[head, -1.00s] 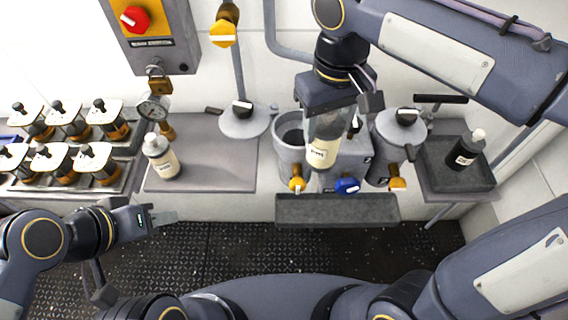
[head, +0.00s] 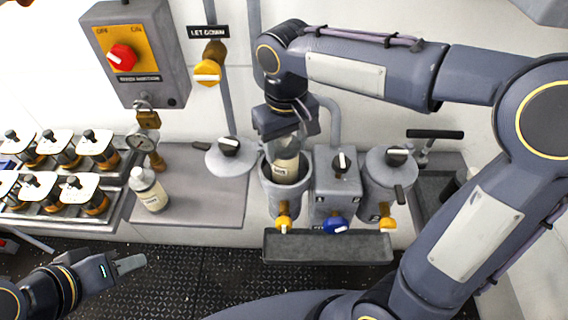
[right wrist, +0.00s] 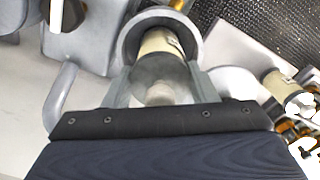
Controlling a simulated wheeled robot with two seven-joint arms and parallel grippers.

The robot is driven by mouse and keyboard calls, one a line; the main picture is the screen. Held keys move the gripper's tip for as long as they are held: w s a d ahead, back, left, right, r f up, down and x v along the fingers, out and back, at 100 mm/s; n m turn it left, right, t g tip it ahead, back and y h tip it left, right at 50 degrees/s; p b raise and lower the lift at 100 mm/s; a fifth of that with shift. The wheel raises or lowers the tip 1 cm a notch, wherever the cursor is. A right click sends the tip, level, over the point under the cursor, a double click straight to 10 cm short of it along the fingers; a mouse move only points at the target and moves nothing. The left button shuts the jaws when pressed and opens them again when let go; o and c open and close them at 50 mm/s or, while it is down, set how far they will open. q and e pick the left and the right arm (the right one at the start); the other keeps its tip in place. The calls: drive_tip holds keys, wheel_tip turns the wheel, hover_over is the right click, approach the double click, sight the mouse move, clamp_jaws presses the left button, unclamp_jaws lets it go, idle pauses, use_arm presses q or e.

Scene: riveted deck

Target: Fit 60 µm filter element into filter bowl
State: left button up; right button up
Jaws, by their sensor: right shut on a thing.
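My right gripper (head: 287,146) is shut on a cream, labelled filter element (head: 286,170) by its pale upper end. The element's lower part is inside the open grey filter bowl (head: 270,198), the left one of the housing. In the right wrist view the element (right wrist: 162,48) stands within the bowl's rim (right wrist: 191,32); its lower end is hidden, so I cannot tell if it is seated. Its label is too small to read. A similar cream element (head: 150,190) stands on the left shelf. My left gripper (head: 128,264) is away at the lower left, with no object visible in it.
A lidded grey bowl (head: 374,198) stands right of the central block (head: 337,190). A loose lid (head: 230,157) lies left of the open bowl. A drip tray (head: 328,247) runs below. My right arm partly covers the right-hand tray (head: 429,190). The left shelf (head: 212,190) has free room.

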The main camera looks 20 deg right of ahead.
sight(286, 162)
drive_tip(key=shift+f, duration=2.25)
drive_tip(key=shift+f+b, duration=0.45)
drive_tip(key=shift+f, duration=0.2)
drive_tip(key=o, duration=1.1)
drive_tip(key=shift+c, duration=0.2)
drive_tip(key=shift+r, duration=0.1)
